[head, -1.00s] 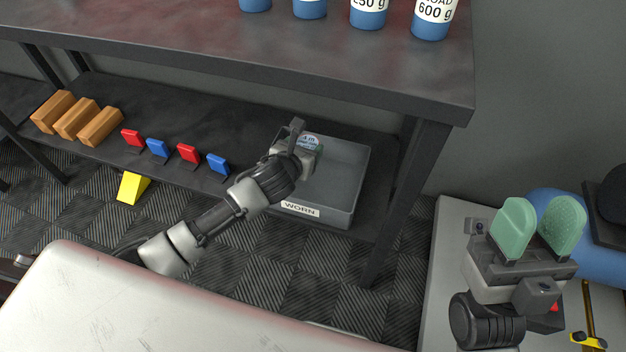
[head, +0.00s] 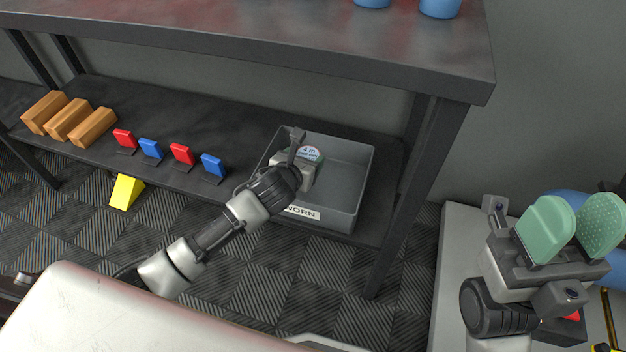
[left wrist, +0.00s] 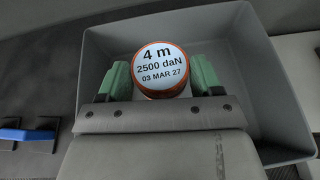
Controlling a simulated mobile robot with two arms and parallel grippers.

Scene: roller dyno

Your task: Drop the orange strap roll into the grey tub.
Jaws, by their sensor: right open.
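The orange strap roll (left wrist: 160,70) has a white round label and an orange rim. It sits between the two green fingers of my left gripper (left wrist: 161,78), which is shut on it. In the head view, the label of the roll shows just past my left gripper (head: 297,160), over the left part of the grey tub (head: 345,185). The tub has a "WORN" label on its front, partly covered by my arm. Whether the roll touches the tub floor cannot be told. My right gripper (head: 574,230) is open and empty at the right, its green pads apart.
The tub stands on the lower shelf (head: 215,105) of a dark bench, under its top (head: 250,35). Wooden blocks (head: 68,118) and red and blue pieces (head: 181,155) stand left on the shelf. A bench leg (head: 418,190) is right of the tub. A yellow wedge (head: 126,191) is on the floor.

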